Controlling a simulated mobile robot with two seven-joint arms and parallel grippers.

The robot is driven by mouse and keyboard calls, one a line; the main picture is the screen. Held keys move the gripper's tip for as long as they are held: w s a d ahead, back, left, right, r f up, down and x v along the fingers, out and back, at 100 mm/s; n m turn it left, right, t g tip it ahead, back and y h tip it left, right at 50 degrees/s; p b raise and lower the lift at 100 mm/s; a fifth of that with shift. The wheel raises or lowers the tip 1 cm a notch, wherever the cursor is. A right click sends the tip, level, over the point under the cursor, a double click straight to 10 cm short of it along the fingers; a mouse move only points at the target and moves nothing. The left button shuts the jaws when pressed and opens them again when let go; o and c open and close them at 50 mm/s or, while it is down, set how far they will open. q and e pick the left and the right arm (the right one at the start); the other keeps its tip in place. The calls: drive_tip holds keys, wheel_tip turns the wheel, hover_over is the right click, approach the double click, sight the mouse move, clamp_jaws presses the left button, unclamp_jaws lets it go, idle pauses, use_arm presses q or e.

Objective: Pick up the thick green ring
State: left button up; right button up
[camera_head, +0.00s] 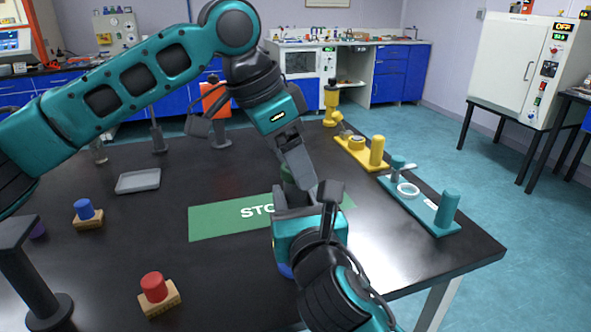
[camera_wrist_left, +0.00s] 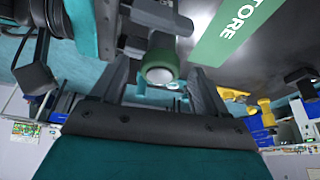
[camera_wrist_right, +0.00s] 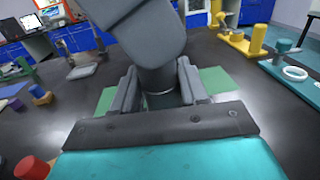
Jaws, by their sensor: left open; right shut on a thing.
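The thick green ring (camera_wrist_left: 160,68) shows in the left wrist view with a pale round face inside it, between the spread fingers of my left gripper (camera_wrist_left: 160,88). In the head view a small green part of the ring (camera_head: 287,174) shows between the two grippers. My left gripper (camera_head: 300,168) is open and comes down from above, close to my right gripper (camera_head: 308,192). My right gripper is shut on a dark grey cylinder (camera_wrist_right: 158,80), seen upright between its fingers in the right wrist view. How the ring meets this cylinder is hidden.
A green mat (camera_head: 222,218) with white letters lies under the grippers. A yellow fixture (camera_head: 352,150) and a teal fixture with a pale ring (camera_head: 425,208) stand at right. Red (camera_head: 152,286) and blue (camera_head: 84,208) pegs on wooden bases and a grey tray (camera_head: 138,181) are at left.

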use_arm(q)
drive_tip(key=shift+c, duration=0.5)
drive_tip(key=c, duration=1)
drive_tip(key=shift+r, duration=7.55)
use_arm(e)
drive_tip(key=shift+f, duration=0.1)
drive_tip(key=o, duration=1.2)
